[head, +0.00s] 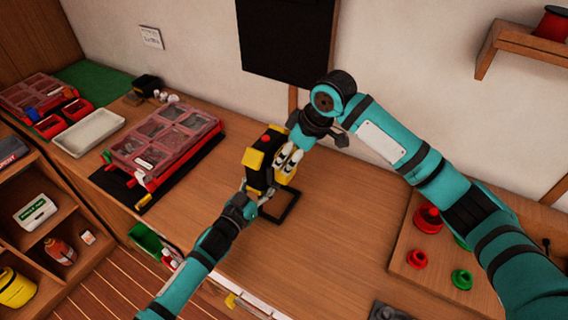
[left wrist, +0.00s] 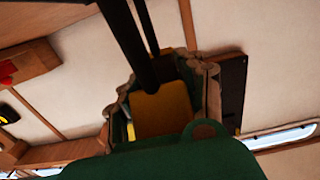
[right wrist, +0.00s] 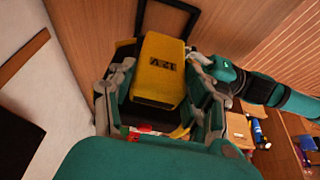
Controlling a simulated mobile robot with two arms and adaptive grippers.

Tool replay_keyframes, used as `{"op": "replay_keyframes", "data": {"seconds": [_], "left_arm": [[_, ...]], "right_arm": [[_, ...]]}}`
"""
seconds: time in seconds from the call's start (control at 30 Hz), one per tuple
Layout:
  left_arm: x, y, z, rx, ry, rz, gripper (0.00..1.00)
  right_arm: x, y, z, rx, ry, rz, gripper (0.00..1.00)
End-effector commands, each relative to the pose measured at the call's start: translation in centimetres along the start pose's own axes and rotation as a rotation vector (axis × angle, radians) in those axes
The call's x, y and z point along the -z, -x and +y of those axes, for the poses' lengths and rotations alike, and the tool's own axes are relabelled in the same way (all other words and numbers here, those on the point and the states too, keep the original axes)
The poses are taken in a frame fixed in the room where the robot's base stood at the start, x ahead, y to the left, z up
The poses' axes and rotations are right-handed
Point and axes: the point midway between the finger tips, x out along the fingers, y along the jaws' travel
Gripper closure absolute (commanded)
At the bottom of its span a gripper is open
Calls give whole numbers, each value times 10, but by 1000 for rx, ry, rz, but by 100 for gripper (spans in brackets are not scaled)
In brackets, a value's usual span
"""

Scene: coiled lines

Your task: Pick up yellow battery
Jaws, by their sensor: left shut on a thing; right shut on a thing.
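The yellow battery (right wrist: 158,70), marked 12V, sits between the fingers of my right gripper (head: 289,156) in the right wrist view. In the head view it is partly hidden by those fingers, against the right side of a black and yellow device (head: 255,160) with a red top part. My right gripper is shut on the battery from above. My left gripper (head: 258,196) is shut low on the device from the front. The left wrist view shows a yellow face (left wrist: 160,112) and black bars between its fingers. I cannot tell whether battery and device are joined.
A black square frame (head: 293,207) shows just right of the device. A red compartment case (head: 165,143) lies left on a black mat, with a white tray (head: 88,132) beyond. Red and green spools (head: 428,217) stand right. The bench middle is clear.

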Motion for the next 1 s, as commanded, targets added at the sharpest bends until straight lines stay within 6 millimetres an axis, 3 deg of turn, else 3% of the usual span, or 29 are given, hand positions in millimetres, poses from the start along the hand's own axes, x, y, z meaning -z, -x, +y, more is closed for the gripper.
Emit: {"op": "replay_keyframes", "data": {"seconds": [0.03,0.23,0.57,0.77,1.0], "left_arm": [[-1,0,0,0,-1,-2,100],[-1,0,0,0,-1,-2,100],[-1,0,0,0,-1,-2,100],[-1,0,0,0,-1,-2,100],[-1,0,0,0,-1,-2,100]], "right_arm": [[0,0,0,0,0,0,69],[0,0,0,0,0,1,94],[5,9,1,-2,1,6,94],[21,45,0,-4,3,9,94],[46,107,0,-4,3,7,94]]}}
